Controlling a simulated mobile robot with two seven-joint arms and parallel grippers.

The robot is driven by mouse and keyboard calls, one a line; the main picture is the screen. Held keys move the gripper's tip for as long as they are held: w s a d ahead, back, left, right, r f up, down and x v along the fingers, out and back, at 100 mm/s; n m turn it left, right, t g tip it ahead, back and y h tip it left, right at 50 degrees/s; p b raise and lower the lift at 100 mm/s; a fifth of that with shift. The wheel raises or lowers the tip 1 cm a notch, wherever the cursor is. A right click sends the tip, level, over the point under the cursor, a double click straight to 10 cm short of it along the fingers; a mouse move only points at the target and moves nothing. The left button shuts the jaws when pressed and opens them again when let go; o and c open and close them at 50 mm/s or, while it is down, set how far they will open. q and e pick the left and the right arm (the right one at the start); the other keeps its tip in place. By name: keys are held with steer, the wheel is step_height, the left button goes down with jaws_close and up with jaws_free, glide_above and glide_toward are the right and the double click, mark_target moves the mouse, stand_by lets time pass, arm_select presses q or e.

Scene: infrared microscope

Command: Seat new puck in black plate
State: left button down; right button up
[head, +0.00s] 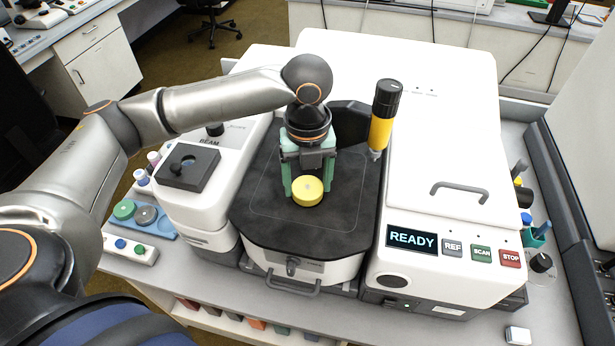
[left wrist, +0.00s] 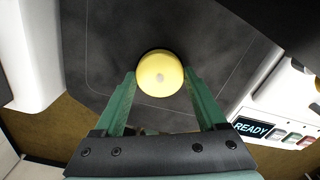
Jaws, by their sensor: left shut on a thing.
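A yellow round puck (head: 307,191) with a small pale spot at its centre is between the green fingertips of my left gripper (head: 308,180). In the left wrist view the puck (left wrist: 160,73) sits at the fingertips, with a finger at each side. The left gripper is shut on it, over the dark stage (head: 262,222) of the microscope. I cannot tell whether the puck touches the stage. A smaller black square plate (head: 205,161) with a round dark feature lies on the white unit at the left. My right gripper is not in view.
A yellow and black upright tube (head: 381,125) stands just right of the gripper. A blue tray (head: 160,229) with a green and a grey puck is at the left. The white housing (head: 440,150) with the READY display (head: 411,238) bounds the stage on the right.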

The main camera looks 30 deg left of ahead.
arm_select(q)
steer(key=shift+f, duration=0.3)
stand_by(1.7)
jaws_free()
steer(key=shift+f, duration=0.1)
steer(key=shift+r, duration=3.55)
